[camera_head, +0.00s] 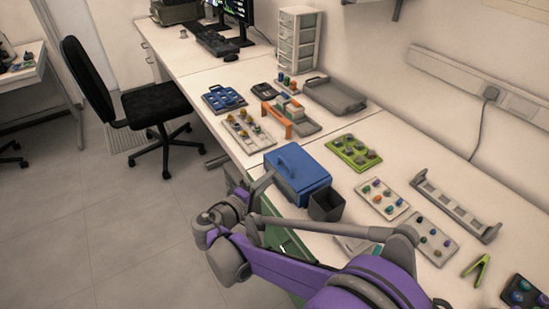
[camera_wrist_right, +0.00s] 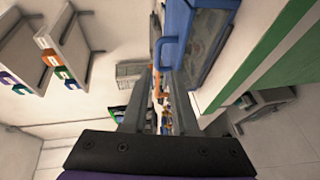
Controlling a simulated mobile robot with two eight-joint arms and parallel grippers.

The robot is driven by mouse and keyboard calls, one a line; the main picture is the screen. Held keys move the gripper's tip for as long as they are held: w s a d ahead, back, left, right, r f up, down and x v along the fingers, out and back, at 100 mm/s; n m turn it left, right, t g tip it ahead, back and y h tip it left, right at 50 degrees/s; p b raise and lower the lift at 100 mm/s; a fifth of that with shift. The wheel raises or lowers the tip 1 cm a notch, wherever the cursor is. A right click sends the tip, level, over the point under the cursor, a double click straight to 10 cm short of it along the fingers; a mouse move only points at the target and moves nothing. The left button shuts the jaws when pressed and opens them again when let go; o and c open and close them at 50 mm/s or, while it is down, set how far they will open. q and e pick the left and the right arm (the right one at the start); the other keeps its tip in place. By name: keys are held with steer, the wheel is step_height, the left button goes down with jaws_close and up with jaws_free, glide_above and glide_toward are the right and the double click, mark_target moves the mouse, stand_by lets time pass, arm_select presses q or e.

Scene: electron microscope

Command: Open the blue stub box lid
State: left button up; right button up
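The blue stub box (camera_head: 302,178) stands on the bench near its front edge, with its lid down and a blue handle (camera_head: 287,161) on it. My right gripper (camera_head: 264,181) is at the box's left, front-edge side. In the right wrist view its two fingers (camera_wrist_right: 163,72) are apart with nothing held between them. The blue box (camera_wrist_right: 205,38) shows there at upper right, and its handle (camera_wrist_right: 164,47) appears close to the fingertips. I cannot tell whether they touch. My left gripper is not in view.
A dark open bin (camera_head: 326,206) stands right against the box's right side. A green tray (camera_head: 353,152) and a white tray with coloured stubs (camera_head: 382,198) lie farther right. An orange-handled carrier (camera_head: 277,119) is behind the box. My right forearm crosses the bench front.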

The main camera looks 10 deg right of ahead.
mark_target(286, 164)
steer(key=x, duration=1)
steer(key=shift+w+d+b, duration=0.2)
steer(key=shift+d+b, duration=0.1)
jaws_close()
stand_by(1.0)
